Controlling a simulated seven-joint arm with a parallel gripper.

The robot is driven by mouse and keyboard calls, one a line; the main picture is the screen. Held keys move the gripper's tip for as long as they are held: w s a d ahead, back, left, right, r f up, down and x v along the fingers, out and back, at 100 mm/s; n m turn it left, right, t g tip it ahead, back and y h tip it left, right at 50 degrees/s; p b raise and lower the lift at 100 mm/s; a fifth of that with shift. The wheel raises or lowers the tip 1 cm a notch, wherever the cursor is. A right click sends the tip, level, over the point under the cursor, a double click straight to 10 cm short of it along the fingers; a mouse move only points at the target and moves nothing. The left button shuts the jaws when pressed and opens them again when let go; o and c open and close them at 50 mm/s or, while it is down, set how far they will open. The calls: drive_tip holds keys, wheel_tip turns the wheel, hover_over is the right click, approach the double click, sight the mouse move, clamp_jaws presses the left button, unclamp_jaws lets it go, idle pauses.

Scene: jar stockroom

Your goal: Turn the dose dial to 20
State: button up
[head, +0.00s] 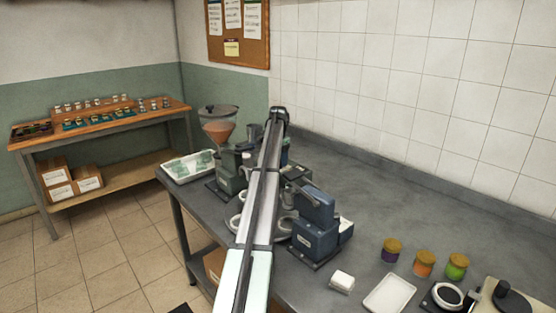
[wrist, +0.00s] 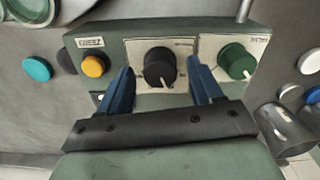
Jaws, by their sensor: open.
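The dose dial is most likely the black knob (wrist: 159,68) on the pale middle plate of the green machine, seen in the wrist view. Its white pointer line aims down and slightly right; the plate's lettering is too small to read. My gripper (wrist: 158,82) is open, one blue finger on each side of the black knob and apart from it. In the head view my arm hides the gripper and the knob; the green machine (head: 231,178) with its hopper shows just left of my arm.
A green knob (wrist: 237,61) sits right of the black one, and an orange button (wrist: 95,65) sits left. In the head view a blue machine (head: 315,225) stands close to the right of my arm. A white tray (head: 192,170) lies behind left. The bench's back right is clear.

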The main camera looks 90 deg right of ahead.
drive_tip(key=shift+f, duration=0.1)
drive_tip(key=shift+c, duration=0.4)
drive_tip(key=c, duration=1)
drive_tip(key=n, duration=0.3)
drive_tip(key=shift+n, duration=2.3)
drive_tip(key=o, duration=1.1)
